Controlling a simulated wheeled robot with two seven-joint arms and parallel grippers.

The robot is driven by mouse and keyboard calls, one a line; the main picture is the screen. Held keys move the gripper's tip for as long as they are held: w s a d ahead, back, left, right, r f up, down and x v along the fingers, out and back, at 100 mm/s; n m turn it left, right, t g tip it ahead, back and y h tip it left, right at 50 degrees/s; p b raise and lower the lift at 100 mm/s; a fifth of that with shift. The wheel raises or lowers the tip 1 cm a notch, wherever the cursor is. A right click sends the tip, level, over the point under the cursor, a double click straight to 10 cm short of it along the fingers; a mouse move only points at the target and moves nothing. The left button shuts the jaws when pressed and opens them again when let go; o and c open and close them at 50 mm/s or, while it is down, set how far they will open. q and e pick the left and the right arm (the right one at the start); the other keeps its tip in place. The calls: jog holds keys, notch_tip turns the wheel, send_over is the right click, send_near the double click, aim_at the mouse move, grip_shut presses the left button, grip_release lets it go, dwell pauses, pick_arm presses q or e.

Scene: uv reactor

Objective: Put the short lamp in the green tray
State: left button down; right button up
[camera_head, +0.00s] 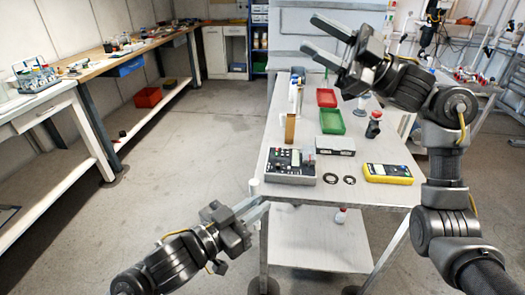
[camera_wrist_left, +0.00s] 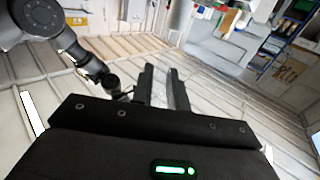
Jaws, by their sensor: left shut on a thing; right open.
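My left gripper (camera_head: 260,203) is shut at the near left corner of the cart. A small white cylinder (camera_head: 254,187) stands upright at its fingers and looks like the short lamp. Its lower end is hidden by the fingers. In the left wrist view the two dark fingers (camera_wrist_left: 164,84) are close together, and I cannot make out the held thing there. The green tray (camera_head: 332,121) lies on the cart top, further back, and looks empty. My right gripper (camera_head: 318,38) is open and empty, high above the far part of the cart.
The cart top (camera_head: 400,192) holds a control box (camera_head: 290,166), a small grey box (camera_head: 335,145), two dark rings (camera_head: 340,179), a yellow meter (camera_head: 388,173) and a red tray (camera_head: 326,97). An upright brown piece (camera_head: 290,129) stands left of the green tray.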

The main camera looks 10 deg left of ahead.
jog(key=s+a+r+n+g+h, duration=0.2)
jog(key=s+a+n+g+h, duration=0.2)
jog(key=s+a+n+h, duration=0.55)
jog(key=s+a+f+n, duration=0.2)
jog(key=s+a+f, duration=0.2)
jog(key=s+a, duration=0.4)
jog(key=n+t+h, duration=0.4)
jog(key=t+h, duration=0.5)
jog(key=h, duration=0.2)
send_near(255, 184)
jog(key=x, duration=1.1)
